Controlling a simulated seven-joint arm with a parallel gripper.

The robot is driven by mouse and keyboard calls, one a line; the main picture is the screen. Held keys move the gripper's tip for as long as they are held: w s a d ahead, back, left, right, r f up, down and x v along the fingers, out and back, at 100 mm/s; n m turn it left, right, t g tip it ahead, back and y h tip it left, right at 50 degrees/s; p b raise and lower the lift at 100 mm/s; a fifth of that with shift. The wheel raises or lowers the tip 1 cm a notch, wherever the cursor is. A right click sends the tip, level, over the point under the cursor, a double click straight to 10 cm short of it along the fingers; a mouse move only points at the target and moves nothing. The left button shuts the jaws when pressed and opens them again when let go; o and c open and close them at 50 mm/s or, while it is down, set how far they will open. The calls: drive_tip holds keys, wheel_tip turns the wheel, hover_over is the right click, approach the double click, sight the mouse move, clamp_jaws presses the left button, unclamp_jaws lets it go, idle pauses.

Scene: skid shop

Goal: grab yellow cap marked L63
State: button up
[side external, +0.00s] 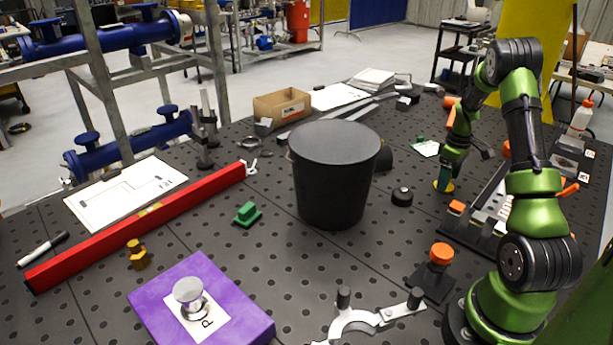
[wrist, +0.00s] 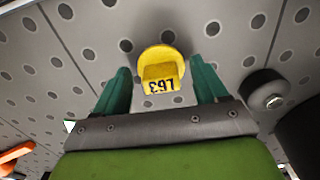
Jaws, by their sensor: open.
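The yellow cap (wrist: 160,70) marked L63 lies on the dark perforated table, and its marking reads upside down in the wrist view. My gripper (wrist: 160,88) is open, with one green finger on either side of the cap in that view. I cannot tell whether the fingers touch it. In the side external view, my gripper (side external: 445,178) points down at the table on the right, and the yellow cap (side external: 443,187) shows at its fingertips, partly hidden by a finger.
A black round knob (side external: 402,196) sits left of the gripper, also in the wrist view (wrist: 265,92). A large black bucket (side external: 333,185) stands mid-table. A fixture with orange parts (side external: 490,215) lies to the right. A purple block (side external: 245,322) is at the front.

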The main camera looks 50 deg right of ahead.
drive_tip(key=shift+f, duration=0.4)
drive_tip(key=shift+c, duration=0.4)
drive_tip(key=shift+r, duration=0.1)
drive_tip(key=c, duration=1.1)
